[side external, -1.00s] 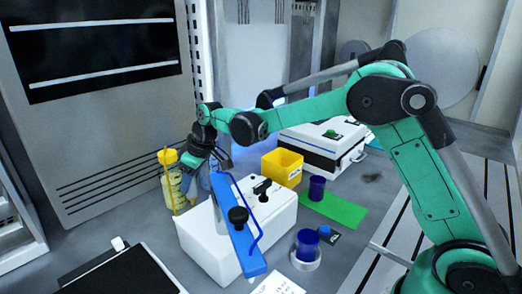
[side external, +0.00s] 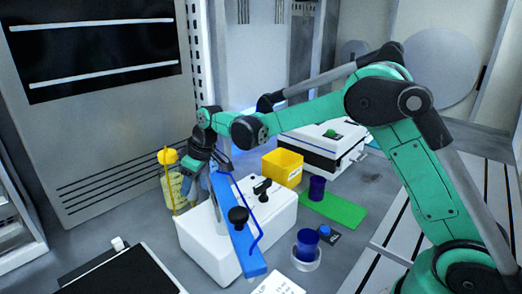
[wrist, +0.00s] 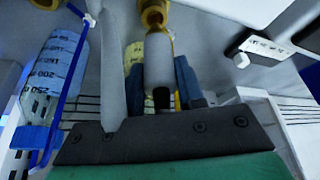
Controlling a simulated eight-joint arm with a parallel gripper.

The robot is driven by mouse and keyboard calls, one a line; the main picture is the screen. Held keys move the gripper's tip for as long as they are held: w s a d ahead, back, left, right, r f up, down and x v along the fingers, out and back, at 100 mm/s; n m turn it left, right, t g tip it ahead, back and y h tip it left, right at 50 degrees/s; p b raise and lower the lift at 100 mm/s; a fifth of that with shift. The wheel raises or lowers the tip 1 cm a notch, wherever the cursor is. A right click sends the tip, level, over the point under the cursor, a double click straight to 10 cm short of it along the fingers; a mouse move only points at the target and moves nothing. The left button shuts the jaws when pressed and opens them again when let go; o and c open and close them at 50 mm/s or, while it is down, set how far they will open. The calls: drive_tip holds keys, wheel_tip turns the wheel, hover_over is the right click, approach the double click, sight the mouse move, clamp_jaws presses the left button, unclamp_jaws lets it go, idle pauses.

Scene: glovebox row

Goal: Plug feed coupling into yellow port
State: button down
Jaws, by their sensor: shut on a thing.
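My gripper (side external: 205,178) points down near the far left end of the white box (side external: 205,250), beside the blue bar (side external: 243,240). In the wrist view my gripper (wrist: 159,85) is shut on a pale grey cylinder, which looks like the feed coupling (wrist: 158,58). A brass-yellow ring, perhaps the yellow port (wrist: 153,14), shows at the cylinder's far end. I cannot tell whether the two touch or are joined. A second brass-yellow fitting (wrist: 45,3) is cut off at the top left. In the side view the arm hides the coupling and port.
A yellow-capped bottle (side external: 174,190) stands close left of my gripper. A yellow bin (side external: 282,168), green mat (side external: 335,210) and blue-purple cup (side external: 307,242) lie to the right.

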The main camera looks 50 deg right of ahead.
sight(193, 193)
drive_tip(key=shift+f, duration=1.55)
drive_tip(key=shift+c, duration=2.3)
unclamp_jaws()
drive_tip(key=shift+v, duration=2.8)
